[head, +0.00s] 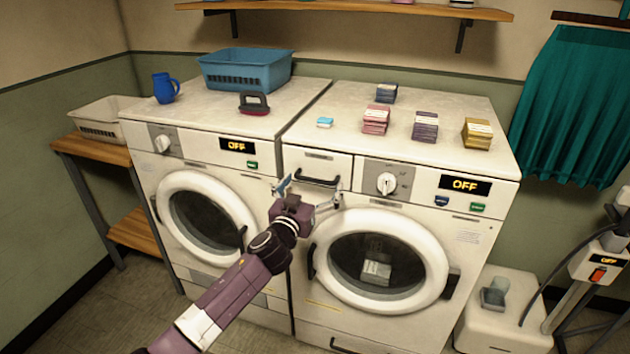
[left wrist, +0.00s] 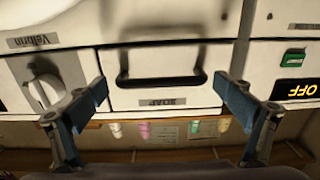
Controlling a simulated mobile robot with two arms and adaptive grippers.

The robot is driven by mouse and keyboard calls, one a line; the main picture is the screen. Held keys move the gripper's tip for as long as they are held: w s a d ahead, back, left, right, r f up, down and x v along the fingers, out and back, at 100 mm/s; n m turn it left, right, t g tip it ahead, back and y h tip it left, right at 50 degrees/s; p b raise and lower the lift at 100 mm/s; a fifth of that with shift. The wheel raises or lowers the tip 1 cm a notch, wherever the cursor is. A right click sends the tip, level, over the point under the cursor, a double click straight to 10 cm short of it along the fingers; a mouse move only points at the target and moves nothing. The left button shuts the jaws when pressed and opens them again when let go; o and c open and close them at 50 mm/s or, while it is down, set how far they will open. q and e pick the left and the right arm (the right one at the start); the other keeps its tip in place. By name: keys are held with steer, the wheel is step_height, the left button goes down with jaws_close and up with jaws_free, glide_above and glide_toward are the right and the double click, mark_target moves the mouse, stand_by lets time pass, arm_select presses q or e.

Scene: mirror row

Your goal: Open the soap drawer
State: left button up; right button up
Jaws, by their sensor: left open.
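The soap drawer (head: 318,160) is the small white front at the upper left of the right-hand washer (head: 470,250). It looks shut, flush with the panel. Its dark bar handle (head: 317,181) runs across the lower part of the front. My left gripper (head: 310,194) is open and empty in front of the drawer, just below the handle in the head view. The left wrist view looks upside down; there the handle (left wrist: 161,81) lies between the two spread fingers, with no visible contact. A SOAP label (left wrist: 162,102) shows on the drawer. My right gripper is in neither view.
The washer's dial (head: 387,183) and OFF display (head: 465,185) are right of the drawer. The round door (head: 428,285) is below. Several small boxes (head: 425,127) stand on top. The left-hand machine (head: 145,135) carries a blue basket (head: 245,72), a mug and a brush.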

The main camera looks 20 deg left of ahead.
arm_select(q)
steer(key=shift+w, duration=0.7)
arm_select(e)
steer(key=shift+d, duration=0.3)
arm_select(q)
steer(key=shift+c, duration=0.3)
